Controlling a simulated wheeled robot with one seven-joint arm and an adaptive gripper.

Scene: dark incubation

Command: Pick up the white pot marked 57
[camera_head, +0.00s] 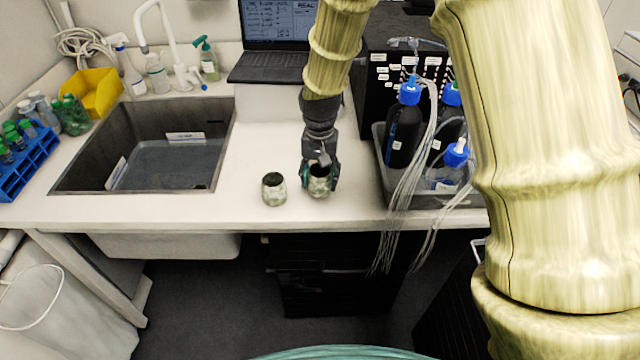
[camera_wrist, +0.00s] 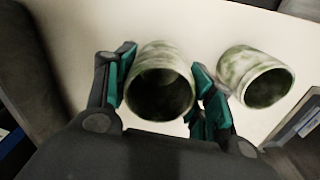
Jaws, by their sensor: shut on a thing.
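Two small pots, mottled white and green with dark open mouths, are at the front of the white counter. My gripper (camera_head: 320,176) reaches down to the right-hand pot (camera_head: 319,188) in the head view. In the wrist view its green-padded fingers (camera_wrist: 163,70) are shut on this pot (camera_wrist: 158,54), one on each side. The pot looks upright; whether it touches the counter I cannot tell. The other pot (camera_head: 274,191) stands close by on the left, apart from the gripper, and appears at the right in the wrist view (camera_wrist: 245,68). No number is readable on either pot.
A sink (camera_head: 215,130) lies to the left. A grey tray (camera_head: 437,201) with blue-capped bottles and hanging tubes stands close on the right. A laptop (camera_head: 272,67) is behind. The counter's front edge (camera_head: 250,229) is near the pots. Counter between sink and pots is clear.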

